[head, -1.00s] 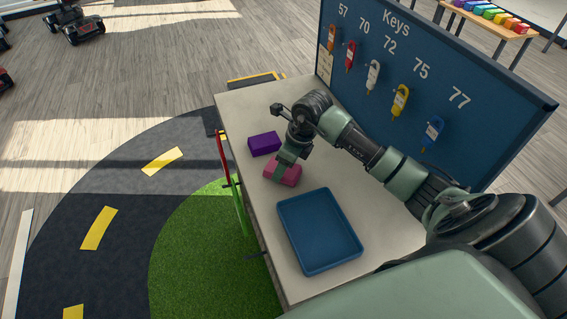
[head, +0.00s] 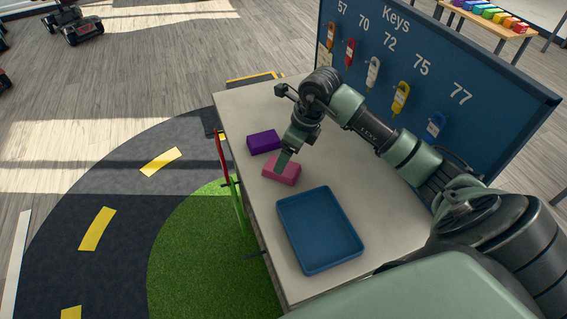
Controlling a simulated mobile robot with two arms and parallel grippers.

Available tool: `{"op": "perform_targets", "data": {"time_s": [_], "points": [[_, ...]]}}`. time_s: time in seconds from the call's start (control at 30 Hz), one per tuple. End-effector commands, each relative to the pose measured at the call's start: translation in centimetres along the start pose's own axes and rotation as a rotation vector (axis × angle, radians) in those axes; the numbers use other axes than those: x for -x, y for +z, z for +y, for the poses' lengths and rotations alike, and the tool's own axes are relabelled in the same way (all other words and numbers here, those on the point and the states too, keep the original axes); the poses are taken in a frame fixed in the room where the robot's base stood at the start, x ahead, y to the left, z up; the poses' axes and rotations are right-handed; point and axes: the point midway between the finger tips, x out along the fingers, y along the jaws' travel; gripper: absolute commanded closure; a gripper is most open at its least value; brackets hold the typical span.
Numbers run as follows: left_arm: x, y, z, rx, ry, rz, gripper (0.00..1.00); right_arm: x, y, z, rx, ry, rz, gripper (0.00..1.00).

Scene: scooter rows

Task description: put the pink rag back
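The pink rag (head: 289,174) is a folded block lying on the pale table top (head: 323,173), between a purple block and a blue tray. My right gripper (head: 282,163) points down at the rag's far edge and hides a small part of it. Its fingertips overlap the rag in the picture. I cannot tell if they touch it, or if they are open or shut. My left gripper is not in view.
A purple block (head: 264,142) lies just behind the rag. An empty blue tray (head: 319,270) lies in front of it. A blue key board (head: 440,60) with several hanging tags stands along the table's right edge. Red and green bars stand at the left edge.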

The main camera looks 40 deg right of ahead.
Motion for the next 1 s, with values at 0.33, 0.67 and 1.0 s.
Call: {"op": "perform_targets", "data": {"time_s": [0.33,0.67,1.0], "points": [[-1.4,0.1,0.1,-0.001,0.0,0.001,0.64,6.0,0.0,0.0,0.0,-0.002,-0.001,0.2],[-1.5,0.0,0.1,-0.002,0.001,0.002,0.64,6.9,0.0,0.0,0.0,0.001,0.001,0.2],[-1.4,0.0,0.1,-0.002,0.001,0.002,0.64,6.9,0.0,0.0,0.0,0.001,0.001,0.2]]}}
